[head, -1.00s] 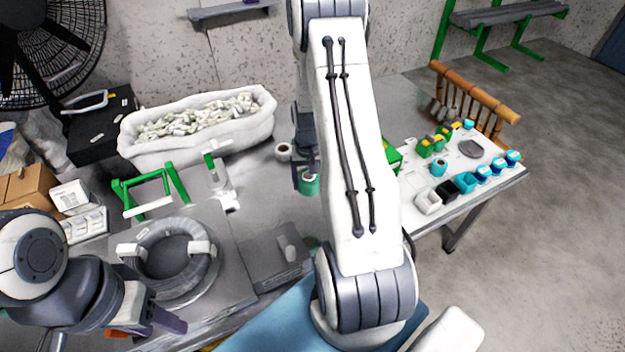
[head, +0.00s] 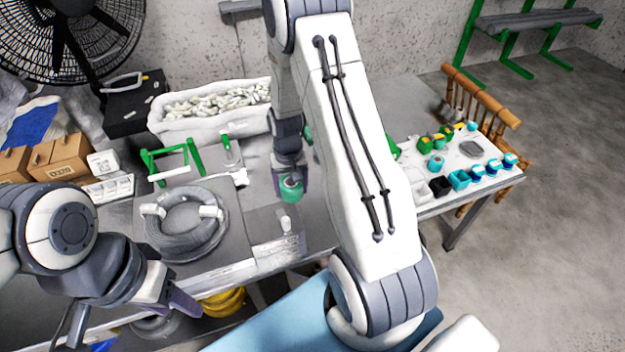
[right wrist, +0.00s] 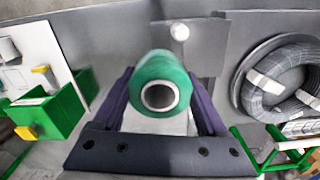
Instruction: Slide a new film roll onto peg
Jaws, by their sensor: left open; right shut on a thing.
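A green film roll (head: 291,190) with a pale core is held in my right gripper (head: 290,183), over the bench. In the right wrist view the roll (right wrist: 165,75) sits between the purple fingers, its hollow end facing the camera. A short pale peg (head: 286,225) stands on a grey block (head: 268,240) just in front of the roll. In the right wrist view a round white peg top (right wrist: 180,32) shows beyond the roll, apart from it. My left gripper (head: 178,303) is open and empty at the bench's front edge.
A grey cable coil (head: 170,240) lies left of the block, with a green frame (head: 172,160) behind it. A white bin (head: 205,128) stands at the back. Small coloured parts cover a white board (head: 465,160) at right. My right arm hides the middle.

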